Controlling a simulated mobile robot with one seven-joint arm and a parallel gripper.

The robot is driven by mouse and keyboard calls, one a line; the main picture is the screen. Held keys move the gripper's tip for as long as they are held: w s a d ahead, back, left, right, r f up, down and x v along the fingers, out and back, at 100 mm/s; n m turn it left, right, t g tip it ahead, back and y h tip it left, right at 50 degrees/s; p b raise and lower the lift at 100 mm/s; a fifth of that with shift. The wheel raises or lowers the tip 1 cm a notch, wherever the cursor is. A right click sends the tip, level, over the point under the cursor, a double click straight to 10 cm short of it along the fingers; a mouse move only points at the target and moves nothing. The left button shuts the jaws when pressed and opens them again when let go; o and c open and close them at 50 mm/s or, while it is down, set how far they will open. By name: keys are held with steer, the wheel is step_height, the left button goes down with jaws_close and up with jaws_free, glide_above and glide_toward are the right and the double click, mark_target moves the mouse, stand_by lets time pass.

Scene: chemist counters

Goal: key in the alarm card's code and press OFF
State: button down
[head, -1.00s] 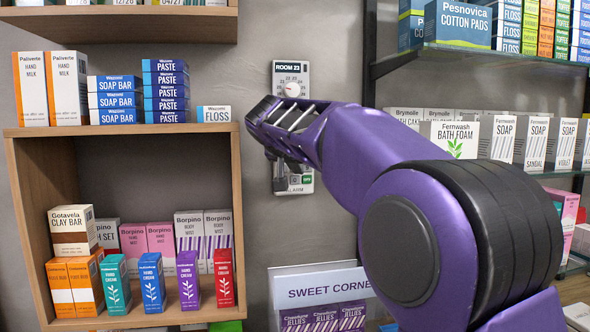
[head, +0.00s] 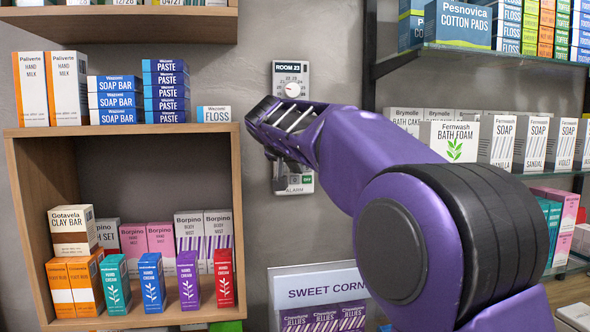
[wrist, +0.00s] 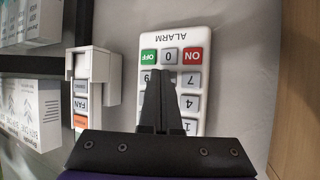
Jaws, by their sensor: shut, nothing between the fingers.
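The white alarm keypad (wrist: 205,42) is on the grey wall and appears upside down in the wrist view. Its green OFF key (wrist: 149,56), grey 0 key (wrist: 170,56) and red ON key (wrist: 193,55) are uncovered. The 7 key (wrist: 191,79) and 4 key (wrist: 189,101) also show. My gripper (wrist: 159,72) is shut and empty, its tips over the row with 9 and 7, hiding the middle column and part of the 9. I cannot tell whether it touches a key. In the head view, my arm hides most of the keypad (head: 307,188). I see no alarm card.
A white ROOM 23 dial panel (head: 291,80) is above the keypad in the head view. A white FAN switch box (wrist: 100,66) is beside the keypad in the wrist view. A wooden shelf unit (head: 237,190) is at the left. A SWEET CORNER display (head: 310,278) is below.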

steer(key=shift+s, duration=0.1)
steer(key=shift+s+d+b, duration=0.15)
steer(key=shift+s+b, duration=0.45)
steer(key=shift+s+d+b, duration=0.25)
steer(key=shift+s+b, duration=0.7)
steer(key=shift+s, duration=0.3)
steer(key=shift+s+d+b, duration=0.25)
steer(key=shift+s+b, duration=0.7)
steer(key=shift+s, duration=0.3)
stand_by(0.5)
